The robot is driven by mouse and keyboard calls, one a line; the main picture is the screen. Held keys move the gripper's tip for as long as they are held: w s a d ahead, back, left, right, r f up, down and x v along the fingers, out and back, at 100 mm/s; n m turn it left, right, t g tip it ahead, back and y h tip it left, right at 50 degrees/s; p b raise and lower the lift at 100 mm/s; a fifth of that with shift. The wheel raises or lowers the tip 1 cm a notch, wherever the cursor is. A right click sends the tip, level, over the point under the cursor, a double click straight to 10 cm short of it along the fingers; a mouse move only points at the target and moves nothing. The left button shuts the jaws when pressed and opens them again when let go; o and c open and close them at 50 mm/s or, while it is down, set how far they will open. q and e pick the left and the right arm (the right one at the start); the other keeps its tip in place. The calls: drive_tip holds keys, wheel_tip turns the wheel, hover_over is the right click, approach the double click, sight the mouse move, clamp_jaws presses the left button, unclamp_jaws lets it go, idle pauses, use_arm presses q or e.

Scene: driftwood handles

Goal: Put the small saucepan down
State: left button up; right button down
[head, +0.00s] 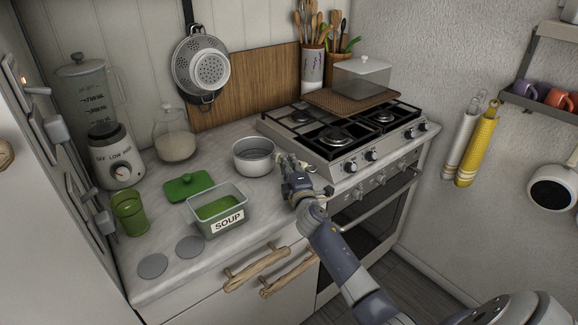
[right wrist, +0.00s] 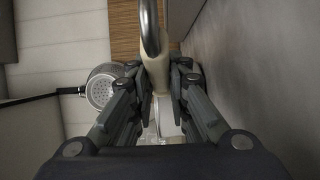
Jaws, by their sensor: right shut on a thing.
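The small saucepan (head: 254,157) is a grey metal pan, upright and looking empty, at the counter's back middle, left of the stove. It is on or just above the worktop; I cannot tell which. My right gripper (head: 284,166) is at its right side, shut on its handle. In the right wrist view the right gripper (right wrist: 162,80) has its fingers on both sides of the pale handle (right wrist: 161,60), with a metal loop above it. The pan's bowl is not clear there. My left gripper is not in view.
The stove (head: 345,135) is right of the pan. A soup container (head: 217,211), green lid (head: 188,186), green glass (head: 130,212), glass jar (head: 174,136) and blender (head: 106,150) stand to the left. Bare worktop (head: 262,194) lies in front of the pan. A colander (head: 203,60) hangs behind.

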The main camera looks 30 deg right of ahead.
drive_tip(key=c, duration=1.5)
unclamp_jaws()
drive_tip(key=shift+f, duration=0.1)
drive_tip(key=shift+c, duration=0.2)
drive_tip(key=shift+r, duration=0.25)
drive_tip(key=v, duration=1.1)
drive_tip(key=shift+f, duration=0.1)
drive_tip(key=shift+s+a, duration=0.15)
drive_tip(key=shift+s, duration=0.4)
